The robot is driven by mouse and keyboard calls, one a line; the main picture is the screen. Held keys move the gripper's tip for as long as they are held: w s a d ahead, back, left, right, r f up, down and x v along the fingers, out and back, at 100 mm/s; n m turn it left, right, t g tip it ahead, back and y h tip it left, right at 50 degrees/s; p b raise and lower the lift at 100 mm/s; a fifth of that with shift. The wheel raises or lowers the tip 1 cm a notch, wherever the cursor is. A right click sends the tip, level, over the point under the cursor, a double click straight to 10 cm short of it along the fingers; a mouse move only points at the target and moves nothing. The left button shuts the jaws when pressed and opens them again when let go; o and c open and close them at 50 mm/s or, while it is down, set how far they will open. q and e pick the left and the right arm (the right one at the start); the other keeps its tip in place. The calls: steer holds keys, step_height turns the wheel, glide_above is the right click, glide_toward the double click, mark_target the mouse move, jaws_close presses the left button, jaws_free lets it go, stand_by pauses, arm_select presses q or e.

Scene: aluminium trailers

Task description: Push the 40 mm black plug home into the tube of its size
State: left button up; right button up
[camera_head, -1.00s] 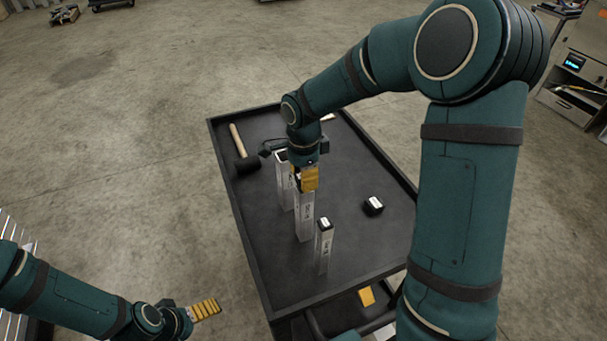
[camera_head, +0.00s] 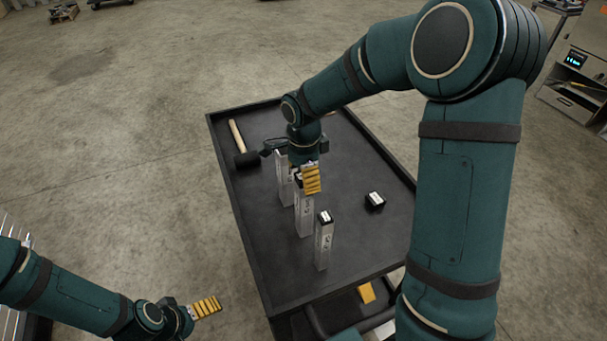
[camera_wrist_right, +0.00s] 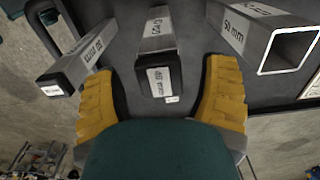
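The 40 mm tube (camera_head: 304,222) stands upright in the middle of three tubes on the dark cart. In the right wrist view, the black plug (camera_wrist_right: 146,91) with a white label sits at the tube's end and appears to stand partly out of it. My right gripper (camera_head: 308,180) is over this tube's top and hides the joint in the head view. In the wrist view its two yellow fingers (camera_wrist_right: 160,95) are apart, one on each side of the plug, with gaps. My left gripper (camera_head: 208,307) is off the cart at lower left; its finger gap is not clear.
The open 50 mm tube (camera_wrist_right: 291,48) stands behind; a shorter tube (camera_head: 324,245) with a dark plugged end stands in front. Another black plug (camera_head: 375,201) lies to the right. A mallet (camera_head: 246,160) lies at the left rim of the cart (camera_head: 236,229). The cart's right side is mostly clear.

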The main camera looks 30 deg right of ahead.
step_height(320, 180, up, 12)
stand_by(0.6)
stand_by(0.5)
